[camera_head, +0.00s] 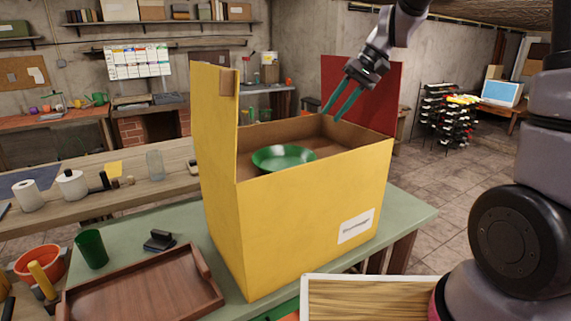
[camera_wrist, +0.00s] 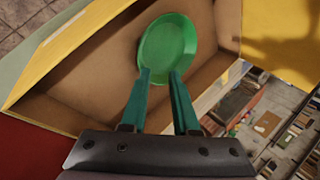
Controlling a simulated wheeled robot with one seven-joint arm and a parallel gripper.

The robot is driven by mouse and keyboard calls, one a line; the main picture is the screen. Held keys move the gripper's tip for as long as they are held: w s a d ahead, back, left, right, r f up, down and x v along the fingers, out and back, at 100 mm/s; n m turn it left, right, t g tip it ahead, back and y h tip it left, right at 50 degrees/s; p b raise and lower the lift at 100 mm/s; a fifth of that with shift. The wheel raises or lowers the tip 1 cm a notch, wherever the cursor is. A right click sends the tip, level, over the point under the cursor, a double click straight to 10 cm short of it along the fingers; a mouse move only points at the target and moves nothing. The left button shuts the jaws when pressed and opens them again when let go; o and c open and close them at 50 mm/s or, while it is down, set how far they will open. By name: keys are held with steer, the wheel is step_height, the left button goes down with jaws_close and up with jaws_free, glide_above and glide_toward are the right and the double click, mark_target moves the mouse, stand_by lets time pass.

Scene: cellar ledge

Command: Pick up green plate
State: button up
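The green plate (camera_head: 283,158) is inside the open yellow box (camera_head: 318,222), toward its left end in the head view. In the wrist view the plate (camera_wrist: 167,50) lies beyond the fingertips. My gripper (camera_head: 340,116) hangs over the back right of the box opening, with its teal fingers pointing down and left. In the wrist view the fingers of my gripper (camera_wrist: 160,73) are apart with nothing between them. The fingertips overlap the plate's near edge there, but the head view shows them apart from the plate.
The box's yellow flap (camera_head: 215,125) stands up on the left and its red flap (camera_head: 372,85) at the back right. The box stands on a green table (camera_head: 405,215). A wooden tray (camera_head: 145,291), a green cup (camera_head: 91,248) and a black object (camera_head: 158,240) are left of it.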

glide_toward(316, 159)
steer(key=shift+s+a+f, duration=0.25)
steer(key=shift+a+f, duration=0.25)
steer(key=shift+f, duration=0.1)
steer(key=shift+s+a+f, duration=0.25)
steer(key=shift+a+f, duration=0.25)
steer(key=shift+f, duration=0.15)
steer(key=x, duration=0.6)
steer(key=shift+a+f, duration=0.2)
steer(key=shift+f, duration=0.05)
steer(key=shift+c, duration=0.3)
jaws_close()
